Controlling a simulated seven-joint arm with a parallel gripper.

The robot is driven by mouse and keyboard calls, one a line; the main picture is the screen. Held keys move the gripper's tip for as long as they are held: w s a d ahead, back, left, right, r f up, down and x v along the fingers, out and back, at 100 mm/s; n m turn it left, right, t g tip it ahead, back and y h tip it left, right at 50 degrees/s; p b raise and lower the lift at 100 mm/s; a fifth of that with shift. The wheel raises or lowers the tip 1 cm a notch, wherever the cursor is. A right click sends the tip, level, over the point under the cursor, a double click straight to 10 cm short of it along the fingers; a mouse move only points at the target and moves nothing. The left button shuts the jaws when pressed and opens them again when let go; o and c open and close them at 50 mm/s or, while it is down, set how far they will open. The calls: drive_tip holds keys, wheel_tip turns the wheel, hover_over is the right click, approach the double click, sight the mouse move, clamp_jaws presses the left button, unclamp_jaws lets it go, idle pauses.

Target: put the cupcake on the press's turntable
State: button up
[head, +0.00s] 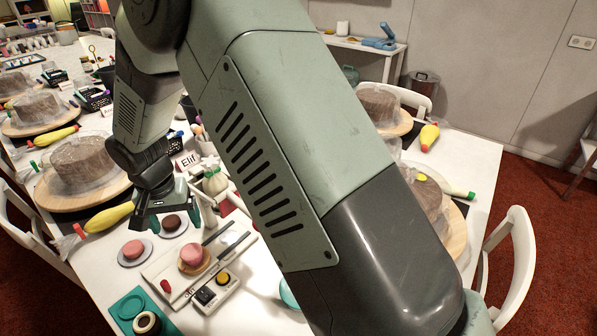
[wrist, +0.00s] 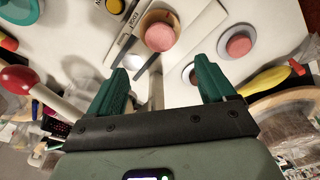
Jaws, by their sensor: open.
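A pink round cake (head: 194,255) sits on a small wooden turntable (head: 206,266) on a pale board; it also shows in the wrist view (wrist: 160,36). A second pink cake (head: 133,249) lies on a white plate to its left, and shows at right in the wrist view (wrist: 238,46). A dark brown cake (head: 172,221) on another plate is nearer my gripper. I cannot tell which is the cupcake. My gripper (wrist: 160,70) is open and empty above the table, fingers apart, with the turntable beyond the fingertips. The press is not clearly distinguishable.
A white box with a black part and a yellow button (head: 217,291) stands before the turntable. A teal tray (head: 128,304) lies at the front left. A large cake (head: 79,164) on a wooden stand and a yellow piping bag (head: 109,217) are left. White chairs flank the table.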

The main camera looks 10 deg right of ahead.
drive_tip(key=s+d+r+t, duration=0.2)
drive_tip(key=s+d+r, duration=0.1)
drive_tip(key=d+r, duration=1.55)
drive_tip(key=s+d+r+t, duration=0.1)
drive_tip(key=s+d+r, duration=0.3)
drive_tip(key=s, duration=0.5)
drive_tip(key=s+d+r+t, duration=0.1)
drive_tip(key=s+d+r, duration=0.3)
drive_tip(key=s+d, duration=0.4)
drive_tip(key=shift+s+d+r, duration=0.15)
drive_tip(key=shift+s+r, duration=0.05)
drive_tip(key=shift+s, duration=0.5)
